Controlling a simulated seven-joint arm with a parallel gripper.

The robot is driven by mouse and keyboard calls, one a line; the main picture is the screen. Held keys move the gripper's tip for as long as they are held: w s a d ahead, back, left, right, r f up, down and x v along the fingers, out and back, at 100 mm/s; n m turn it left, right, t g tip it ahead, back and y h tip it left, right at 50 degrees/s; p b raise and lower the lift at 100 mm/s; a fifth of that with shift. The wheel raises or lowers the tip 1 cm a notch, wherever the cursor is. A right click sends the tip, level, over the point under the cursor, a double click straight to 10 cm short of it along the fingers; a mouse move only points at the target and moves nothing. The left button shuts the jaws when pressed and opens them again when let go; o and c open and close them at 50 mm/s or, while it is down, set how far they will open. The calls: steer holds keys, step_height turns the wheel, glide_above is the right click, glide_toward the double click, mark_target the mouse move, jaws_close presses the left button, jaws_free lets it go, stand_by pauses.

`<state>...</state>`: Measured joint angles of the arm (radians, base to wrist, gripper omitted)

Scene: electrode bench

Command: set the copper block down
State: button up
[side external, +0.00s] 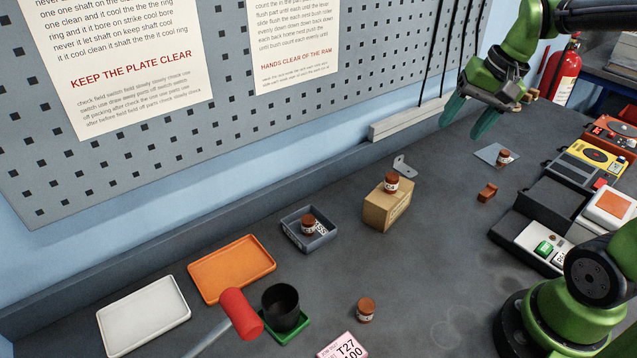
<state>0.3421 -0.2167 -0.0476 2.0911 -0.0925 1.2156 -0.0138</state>
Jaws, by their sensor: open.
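A small copper-brown block (487,192) lies on the grey bench at the right of centre, apart from other things. I take it to be the copper block. My gripper (462,130) is at the upper right, its two teal fingers pointing down and spread apart. It is open, with nothing visible between the fingers. In the picture it is above and left of the block, apart from it.
A brown-lidded jar stands on a blue-grey pad (488,152), others on a cardboard box (393,212), in a grey tray (290,234) and on the bench (366,310). A metal bracket (404,166) stands behind the box. Devices (592,163) crowd the right. The bench between block and box is clear.

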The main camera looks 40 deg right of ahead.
steer(key=s+a+n+t, duration=0.3)
steer(key=s+a+n, duration=0.2)
steer(key=a, duration=0.6)
steer(key=shift+s+a+r+t+y, duration=0.2)
steer(key=shift+s+r+t+y, duration=0.15)
steer(key=shift+s, duration=0.6)
